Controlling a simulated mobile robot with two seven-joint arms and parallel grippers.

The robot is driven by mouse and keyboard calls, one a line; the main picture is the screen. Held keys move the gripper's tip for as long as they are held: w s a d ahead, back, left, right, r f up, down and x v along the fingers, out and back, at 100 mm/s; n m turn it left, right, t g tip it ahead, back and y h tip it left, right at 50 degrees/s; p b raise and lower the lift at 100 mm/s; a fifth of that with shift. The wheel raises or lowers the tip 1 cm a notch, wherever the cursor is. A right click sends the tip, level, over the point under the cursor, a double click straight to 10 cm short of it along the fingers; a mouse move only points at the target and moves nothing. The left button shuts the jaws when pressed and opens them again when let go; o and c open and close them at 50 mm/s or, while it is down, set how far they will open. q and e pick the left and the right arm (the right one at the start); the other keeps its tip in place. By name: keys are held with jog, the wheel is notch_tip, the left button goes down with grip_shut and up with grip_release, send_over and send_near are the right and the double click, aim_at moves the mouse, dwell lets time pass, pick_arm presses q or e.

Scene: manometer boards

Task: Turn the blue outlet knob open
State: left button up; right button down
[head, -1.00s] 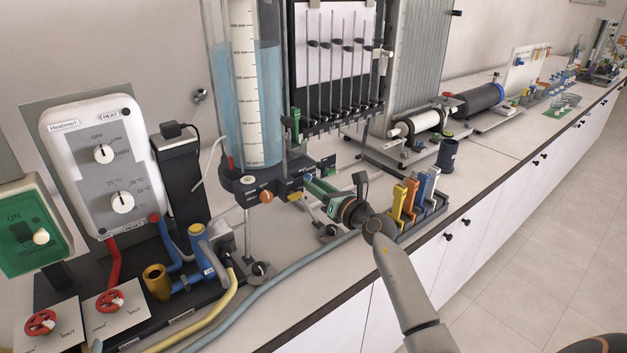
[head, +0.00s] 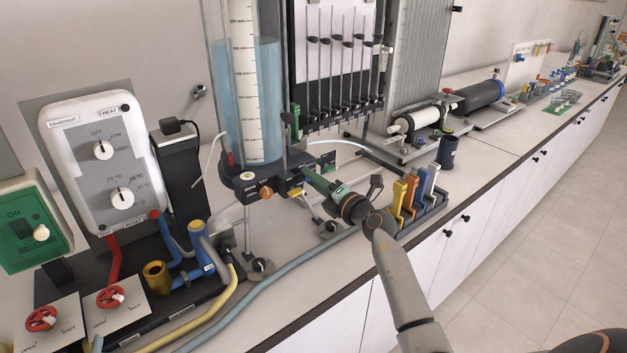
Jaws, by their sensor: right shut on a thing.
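The clear tank of blue water (head: 262,100) stands on a dark base (head: 245,187) left of the picture's middle. The base carries an orange knob (head: 265,193) at its front. My right gripper (head: 306,176) reaches in from the lower right and is shut at the right side of this base. The blue outlet knob is between its fingers and mostly hidden by them, so its turn angle cannot be read. My left gripper is out of view.
A rack with yellow, orange, blue and white pieces (head: 411,203) stands just right of my right wrist. A pale blue hose (head: 290,283) runs along the counter's front. Red valve wheels (head: 110,297) are at lower left. A pale arc (head: 340,145) shows behind the gripper.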

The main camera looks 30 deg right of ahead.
jog(key=shift+m, duration=1)
jog(key=c, duration=0.6)
grip_release()
jog(key=s, duration=0.8)
jog(key=s+d, duration=0.1)
jog(key=s, duration=0.3)
jog(key=shift+s, duration=0.25)
